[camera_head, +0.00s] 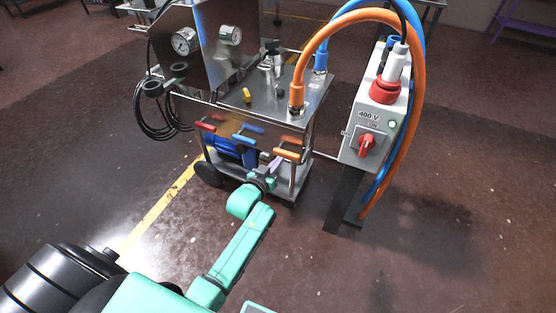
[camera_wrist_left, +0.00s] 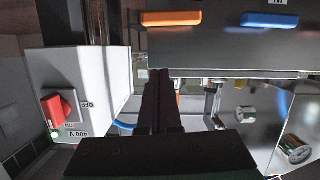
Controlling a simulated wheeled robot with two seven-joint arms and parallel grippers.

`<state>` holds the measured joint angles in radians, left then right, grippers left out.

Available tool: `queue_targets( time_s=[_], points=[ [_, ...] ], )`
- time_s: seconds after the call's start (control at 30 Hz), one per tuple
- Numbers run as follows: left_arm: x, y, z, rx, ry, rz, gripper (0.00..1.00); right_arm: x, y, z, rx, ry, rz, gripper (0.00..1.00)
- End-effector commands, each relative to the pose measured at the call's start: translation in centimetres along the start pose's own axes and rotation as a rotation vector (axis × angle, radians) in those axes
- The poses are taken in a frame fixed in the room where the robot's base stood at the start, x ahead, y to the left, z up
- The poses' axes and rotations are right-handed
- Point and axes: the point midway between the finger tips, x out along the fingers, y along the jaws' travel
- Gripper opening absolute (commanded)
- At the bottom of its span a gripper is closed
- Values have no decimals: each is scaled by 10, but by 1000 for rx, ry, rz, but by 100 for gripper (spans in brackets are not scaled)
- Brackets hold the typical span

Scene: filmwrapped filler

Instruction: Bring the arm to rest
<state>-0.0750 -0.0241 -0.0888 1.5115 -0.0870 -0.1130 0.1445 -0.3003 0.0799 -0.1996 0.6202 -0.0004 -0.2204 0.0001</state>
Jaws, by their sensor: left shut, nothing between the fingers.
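My left arm reaches up from the bottom of the head view in teal links. My left gripper (camera_head: 274,165) is in front of the steel machine cart (camera_head: 232,112), close to its orange lever handle (camera_head: 287,154). In the left wrist view the fingers of the left gripper (camera_wrist_left: 158,100) are together with nothing between them. The orange handle (camera_wrist_left: 172,18) and a blue handle (camera_wrist_left: 269,20) show beyond the fingers, apart from them. My right gripper is in neither view.
A grey 400 V switch box (camera_head: 372,122) with a red rotary knob (camera_head: 367,145) stands on a post right of the cart. A thick orange hose (camera_head: 417,75) and a blue hose arch over it. Black cables (camera_head: 152,118) hang at the cart's left. Floor at right is clear.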

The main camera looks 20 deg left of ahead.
Motion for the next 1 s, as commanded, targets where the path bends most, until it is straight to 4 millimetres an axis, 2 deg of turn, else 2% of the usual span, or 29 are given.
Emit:
queue_targets(
  time_s=[0.2,0.27,0.37,0.47,0.5,0.57,0.6,0.67,0.7,0.77,0.8,0.9,1.0],
  points=[
    [0,0,0,0,-1,0,0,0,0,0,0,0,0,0],
    [-1,0,7,2,-20,0,0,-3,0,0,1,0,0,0],
    [-11,0,46,15,-126,1,0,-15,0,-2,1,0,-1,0],
    [-42,-3,120,45,-321,5,0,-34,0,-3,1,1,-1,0],
    [-62,-5,153,58,-410,6,0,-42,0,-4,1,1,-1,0],
    [-96,-9,200,79,-542,9,0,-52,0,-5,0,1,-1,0],
    [-122,-12,228,92,-625,11,0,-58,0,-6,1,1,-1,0],
    [-165,-18,267,113,-750,13,0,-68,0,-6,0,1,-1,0],
    [-196,-23,289,126,-832,15,0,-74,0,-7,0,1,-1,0],
    [-244,-30,318,145,-950,17,0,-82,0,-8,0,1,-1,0],
    [-275,-34,333,157,-1020,19,0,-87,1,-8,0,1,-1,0],
    [-337,-44,358,179,-1155,21,0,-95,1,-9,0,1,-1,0],
    [-370,-50,370,191,-1225,24,0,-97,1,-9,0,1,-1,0]
  ],
)
